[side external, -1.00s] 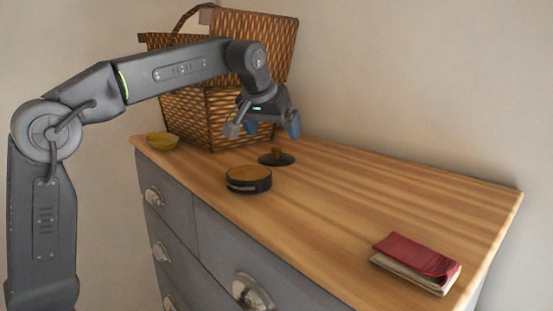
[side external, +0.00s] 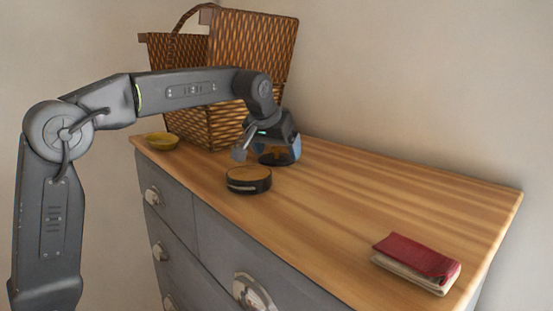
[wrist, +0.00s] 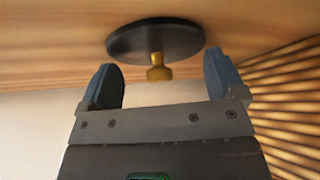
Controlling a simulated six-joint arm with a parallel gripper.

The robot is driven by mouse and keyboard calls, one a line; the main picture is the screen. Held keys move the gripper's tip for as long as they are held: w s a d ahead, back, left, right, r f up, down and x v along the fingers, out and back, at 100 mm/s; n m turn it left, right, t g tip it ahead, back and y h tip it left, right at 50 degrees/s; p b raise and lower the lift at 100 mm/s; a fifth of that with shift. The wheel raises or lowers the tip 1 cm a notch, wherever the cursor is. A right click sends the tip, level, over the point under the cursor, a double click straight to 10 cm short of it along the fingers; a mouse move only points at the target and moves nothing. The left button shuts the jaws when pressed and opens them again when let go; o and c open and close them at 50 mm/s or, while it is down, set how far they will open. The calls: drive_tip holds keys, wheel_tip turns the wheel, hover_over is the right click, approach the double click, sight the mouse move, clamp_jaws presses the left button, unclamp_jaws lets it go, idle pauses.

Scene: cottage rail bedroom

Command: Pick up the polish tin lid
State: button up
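The polish tin lid (wrist: 155,40) is a dark round disc with a brass knob, lying on the wooden dresser top. In the side view the lid (side external: 275,160) is partly hidden by my gripper (side external: 268,151). In the wrist view my gripper (wrist: 162,84) is open, its two blue fingers apart. The knob shows between the fingers, toward the lid side, with a gap on both sides; I see no contact. The open tin (side external: 248,182), dark-sided with a brown top, stands just in front of the lid.
A wicker basket (side external: 185,112) with a raised lid stands close behind and left of my gripper. A red and beige folded cloth or wallet (side external: 418,262) lies at the right front. The dresser top (side external: 380,205) between is clear.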

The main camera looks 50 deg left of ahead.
drive_tip(key=c, duration=0.3)
wheel_tip(320, 180, up, 9)
drive_tip(key=shift+r, duration=0.1)
drive_tip(key=shift+s+d+r, duration=0.15)
drive_tip(key=shift+d+r, duration=0.05)
drive_tip(key=shift+r, duration=0.1)
drive_tip(key=n, duration=0.2)
approach(277, 148)
drive_tip(key=d+r, duration=0.2)
drive_tip(key=s+d, duration=0.1)
drive_tip(key=s, duration=0.1)
drive_tip(key=s+d+n+g+y, duration=0.1)
drive_tip(key=s, duration=0.2)
drive_tip(key=s+d+f+n+y, duration=0.1)
drive_tip(key=s, duration=0.2)
drive_tip(key=shift+d, duration=0.2)
drive_tip(key=shift+f, duration=3.15)
